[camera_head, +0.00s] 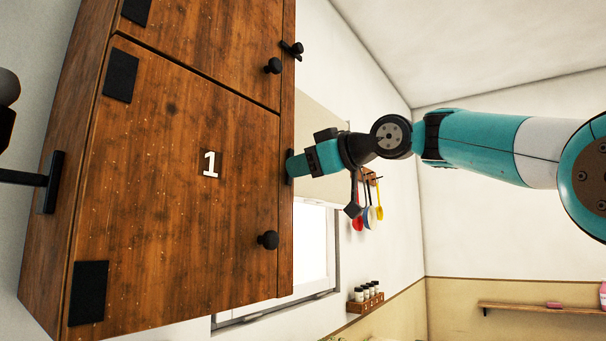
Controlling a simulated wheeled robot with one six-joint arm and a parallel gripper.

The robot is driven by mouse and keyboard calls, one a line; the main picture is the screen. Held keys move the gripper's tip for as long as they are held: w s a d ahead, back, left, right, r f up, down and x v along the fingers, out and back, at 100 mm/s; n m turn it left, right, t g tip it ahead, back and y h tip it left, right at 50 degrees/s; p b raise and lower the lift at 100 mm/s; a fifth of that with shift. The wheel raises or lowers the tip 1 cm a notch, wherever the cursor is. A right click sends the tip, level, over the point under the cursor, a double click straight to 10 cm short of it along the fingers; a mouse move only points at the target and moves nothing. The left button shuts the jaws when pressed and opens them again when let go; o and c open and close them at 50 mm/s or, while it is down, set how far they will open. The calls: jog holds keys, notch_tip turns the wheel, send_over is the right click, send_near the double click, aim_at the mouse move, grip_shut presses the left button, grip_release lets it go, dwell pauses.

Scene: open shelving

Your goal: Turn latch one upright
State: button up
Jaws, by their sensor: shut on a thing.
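The wooden cabinet door marked 1 (165,190) is closed, with a round black knob (267,240) near its right edge. Latch one (289,167) is a small black piece at the cabinet's right edge, beside that door. My gripper (296,166) reaches in from the right and is shut on latch one. The gripper covers most of the latch, so I cannot tell its angle.
Another door above has its own knob (272,66) and black latch (292,50). Hanging utensils (368,212) and a small rack of jars (365,297) are on the wall behind. A wall shelf (540,308) is at lower right.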

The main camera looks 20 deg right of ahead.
jog(key=shift+n, duration=0.5)
jog(key=shift+d, duration=0.1)
jog(key=o, duration=0.9)
jog(key=p+v, duration=0.6)
jog(key=v, duration=1.1)
jog(key=shift+s+r, duration=0.1)
jog(key=shift+s, duration=0.1)
